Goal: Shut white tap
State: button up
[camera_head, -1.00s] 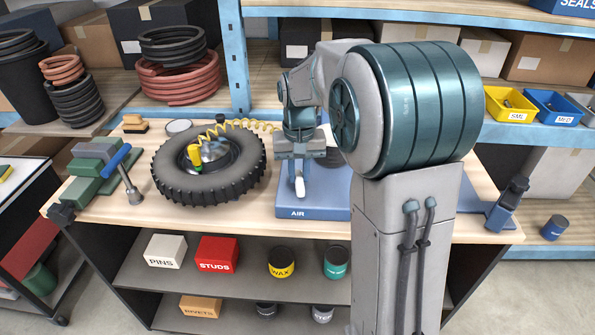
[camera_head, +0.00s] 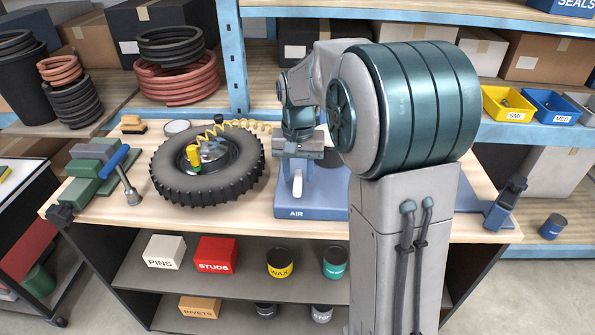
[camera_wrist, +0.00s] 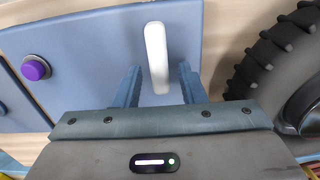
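The white tap handle (camera_wrist: 156,55) is a long rounded lever over a blue panel (camera_wrist: 100,50) in the wrist view. In the head view the white tap (camera_head: 297,184) shows below my gripper, on the blue unit marked AIR (camera_head: 320,208). My gripper (camera_wrist: 160,70) is open, with one blue finger on each side of the lever's near part. A gap shows between the lever and each finger. The tap's base is hidden, and I cannot tell the depth of the fingers against it.
A black tyre (camera_head: 195,178) with a yellow coiled hose (camera_head: 240,124) lies just left of the unit. A purple button (camera_wrist: 35,68) is on the panel in the wrist view. A vise (camera_head: 95,165) stands at the bench's left end.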

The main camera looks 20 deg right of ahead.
aim_at(298, 176)
jog(key=shift+r, duration=0.1)
notch_tip(298, 176, up, 14)
jog(key=shift+f, duration=0.2)
dwell(0.4)
jog(key=s+f+n+t, duration=0.1)
jog(key=s+f+n, duration=0.1)
jog(key=s+f, duration=0.4)
jog(key=s+f+n+t, duration=0.1)
jog(key=s+f, duration=0.5)
jog(key=s, duration=1)
jog(key=shift+a+n+t, duration=0.25)
jog(key=shift+n+t, duration=0.15)
jog(key=shift+t, duration=0.1)
